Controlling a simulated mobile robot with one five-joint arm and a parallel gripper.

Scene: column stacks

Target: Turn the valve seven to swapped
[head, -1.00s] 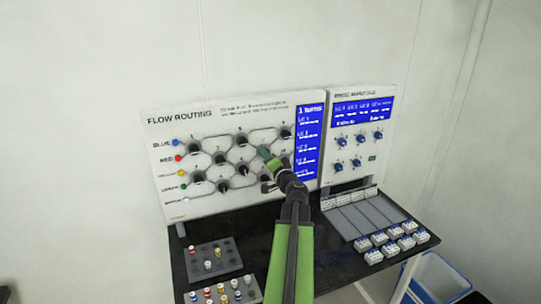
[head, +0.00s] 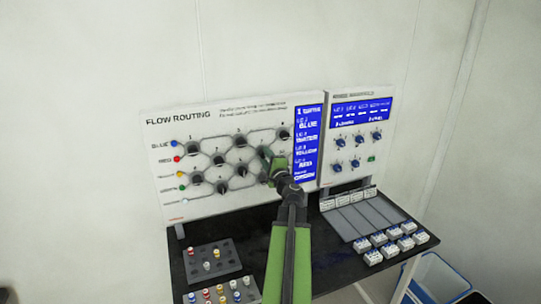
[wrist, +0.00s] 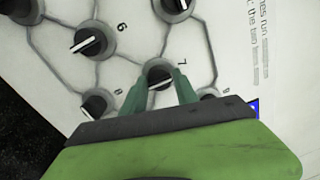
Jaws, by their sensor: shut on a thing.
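The flow routing panel (head: 160,205) stands upright at the back, with several round black valve knobs joined by grey lines. Valve seven (wrist: 159,73) is a dark knob with a pale pointer mark, beside the printed 7 in the wrist view. My gripper (wrist: 160,88) has its two green fingers on either side of this knob and is shut on it. In the head view my gripper (head: 267,158) reaches the right part of the panel and covers valve seven. The fingers hide parts of the knob's sides, and its exact setting is hard to read.
Neighbouring knobs, valve six (wrist: 90,41) and valve eight (wrist: 94,104), sit close by. A blue screen (head: 308,145) lists colour names. A second panel (head: 358,140) with blue knobs stands right. Peg trays (head: 240,266) and white blocks (head: 406,243) lie on the black table.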

